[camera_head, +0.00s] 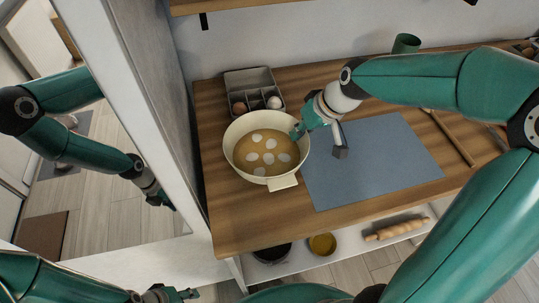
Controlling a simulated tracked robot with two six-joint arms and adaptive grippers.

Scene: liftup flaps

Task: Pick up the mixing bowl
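The mixing bowl (236,162) is cream-coloured and stands upright on the wooden counter. It holds a tan mix with several pale round patches, and a tab-like handle sticks out at its front. My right gripper (320,139) is open at the bowl's right rim. One finger is close to the rim's inner side and the other is outside, to the right; I cannot tell whether either touches. My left gripper (172,293) is low at the bottom left edge, away from the bowl and partly cut off; its opening is unclear.
A grey divided tray (250,80) with eggs stands behind the bowl. A blue-grey mat (370,165) lies to the right on the counter (235,225). A mirror-like panel on the left shows an arm. A shelf below holds a rolling pin (397,229) and bowls.

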